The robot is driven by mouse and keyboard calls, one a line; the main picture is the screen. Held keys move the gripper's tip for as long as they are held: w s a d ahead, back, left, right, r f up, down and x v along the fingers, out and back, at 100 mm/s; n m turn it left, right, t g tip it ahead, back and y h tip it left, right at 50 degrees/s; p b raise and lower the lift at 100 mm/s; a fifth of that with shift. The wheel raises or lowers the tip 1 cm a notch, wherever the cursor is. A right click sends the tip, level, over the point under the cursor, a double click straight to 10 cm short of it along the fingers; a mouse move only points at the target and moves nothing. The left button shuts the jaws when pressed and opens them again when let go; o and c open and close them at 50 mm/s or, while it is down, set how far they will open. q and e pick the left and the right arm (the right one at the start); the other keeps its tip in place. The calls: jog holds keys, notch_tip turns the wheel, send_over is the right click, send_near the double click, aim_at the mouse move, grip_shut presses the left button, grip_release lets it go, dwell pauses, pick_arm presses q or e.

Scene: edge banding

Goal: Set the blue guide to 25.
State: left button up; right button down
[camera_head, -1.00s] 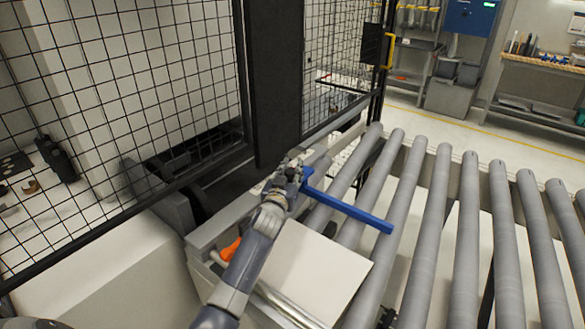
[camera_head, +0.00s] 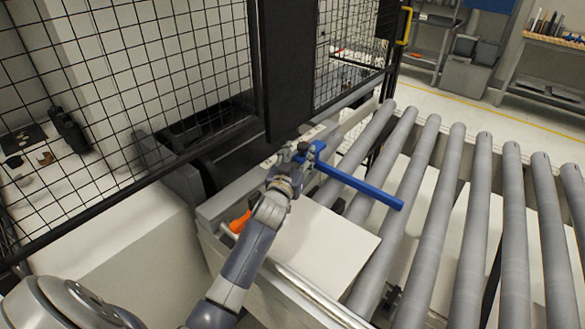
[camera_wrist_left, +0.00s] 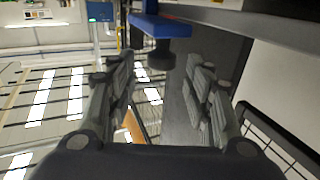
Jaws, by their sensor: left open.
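The blue guide (camera_head: 358,184) is a long bar reaching from the machine's side rail out over the rollers, above the far edge of a pale board (camera_head: 318,250). My left gripper (camera_head: 300,158) is at the guide's rail end. In the left wrist view, the open fingers of my left gripper (camera_wrist_left: 160,72) are on either side of a dark round knob (camera_wrist_left: 160,58) below the blue guide (camera_wrist_left: 160,26). Whether the fingers touch the knob is unclear. No scale number is readable. My right gripper is not in view.
Grey rollers (camera_head: 433,180) fill the right side. A black mesh fence (camera_head: 120,100) and a dark upright panel (camera_head: 287,70) stand close behind my left gripper. An orange part (camera_head: 240,221) sits beside my left forearm. Shelves and a bench (camera_head: 540,60) stand far back.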

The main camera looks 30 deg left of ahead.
pick_arm(q)
jog(key=v, duration=0.7)
jog(key=shift+o, duration=0.3)
jog(key=shift+d, duration=0.1)
